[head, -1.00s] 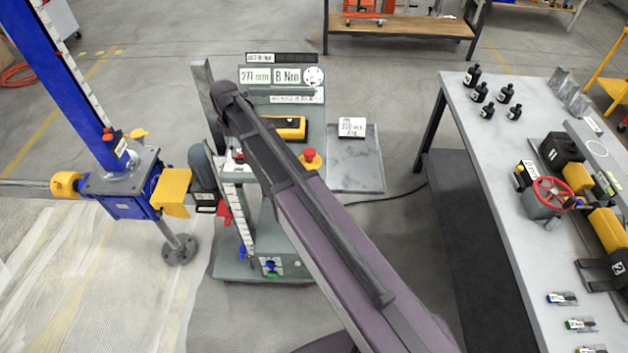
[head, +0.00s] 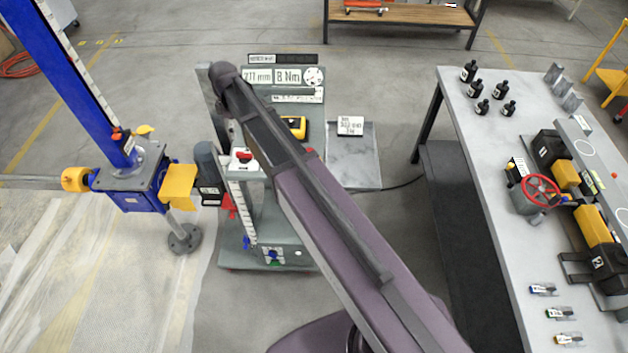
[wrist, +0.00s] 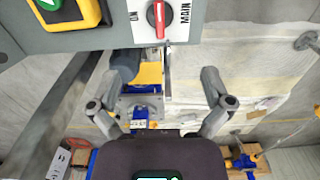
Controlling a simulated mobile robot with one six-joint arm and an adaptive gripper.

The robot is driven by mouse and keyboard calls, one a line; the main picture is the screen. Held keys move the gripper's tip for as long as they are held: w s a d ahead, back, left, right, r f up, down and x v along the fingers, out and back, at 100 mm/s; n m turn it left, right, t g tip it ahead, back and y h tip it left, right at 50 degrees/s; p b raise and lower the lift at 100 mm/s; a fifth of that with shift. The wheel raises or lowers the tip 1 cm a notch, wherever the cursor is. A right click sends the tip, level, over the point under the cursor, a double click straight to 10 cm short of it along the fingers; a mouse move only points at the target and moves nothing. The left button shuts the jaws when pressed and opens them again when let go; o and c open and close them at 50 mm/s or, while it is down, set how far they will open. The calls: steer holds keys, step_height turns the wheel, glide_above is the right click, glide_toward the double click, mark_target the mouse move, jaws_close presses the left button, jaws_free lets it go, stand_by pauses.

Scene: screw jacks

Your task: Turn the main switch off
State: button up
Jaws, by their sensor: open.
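The main switch (wrist: 158,16) is a red knob on a white plate at the top edge of the wrist view. The knob is partly cut off by the frame. In the head view a red knob on a white plate (head: 242,157), seemingly the same switch, sits on the grey stand just left of my arm. My gripper (wrist: 158,95) is open and empty, its fingers apart and below the switch in the wrist view. My arm hides it in the head view.
A yellow box with a green button (wrist: 70,12) is beside the switch. The blue screw jack (head: 130,190) and its motor stand left of the stand. A tray (head: 362,165) is on the right, before a workbench (head: 470,150) with bottles and a red handwheel.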

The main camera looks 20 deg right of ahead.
steer(key=s+d+f+m+b, duration=0.5)
steer(key=s+d+m, duration=0.2)
steer(key=s+d, duration=0.2)
steer(key=s+d+f+m+b, duration=0.5)
steer(key=s+d+m, duration=0.2)
steer(key=s, duration=0.5)
steer(key=shift+d+b, duration=0.3)
steer(key=shift+d, duration=0.95)
stand_by(0.9)
